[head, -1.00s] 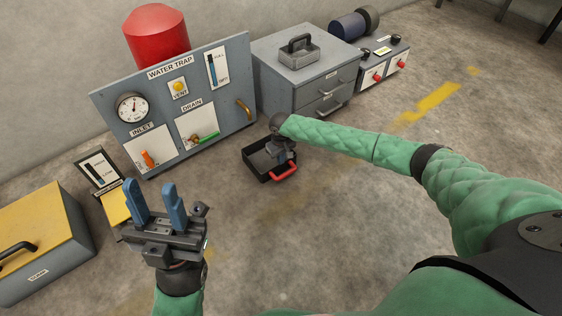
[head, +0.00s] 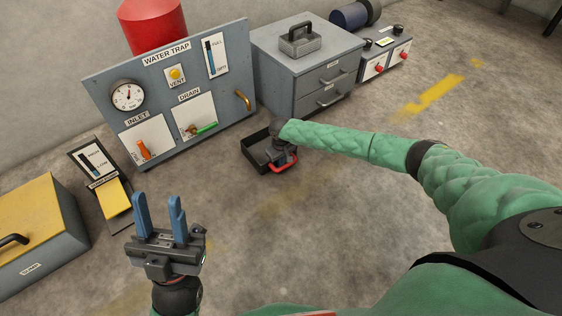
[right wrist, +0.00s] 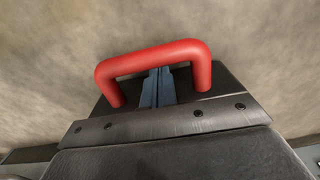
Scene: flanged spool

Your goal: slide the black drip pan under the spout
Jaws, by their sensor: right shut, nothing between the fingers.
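The black drip pan (head: 254,153) lies on the floor in front of the water trap panel, its red handle (head: 285,166) toward me. The brass spout (head: 243,99) sticks out of the panel's right side, behind and a little left of the pan. My right gripper is over the pan's handle side. In the right wrist view its blue fingers (right wrist: 158,88) are shut with nothing between them, framed by the red handle (right wrist: 155,58); contact is unclear. My left gripper (head: 158,203) is open and empty, at the lower left.
The water trap panel (head: 215,90) carries a green drain lever (head: 206,128) and an orange inlet lever (head: 144,149). A grey drawer cabinet (head: 298,82) stands right of it. A yellow-topped box (head: 35,215) is at left. The floor right of the pan is clear.

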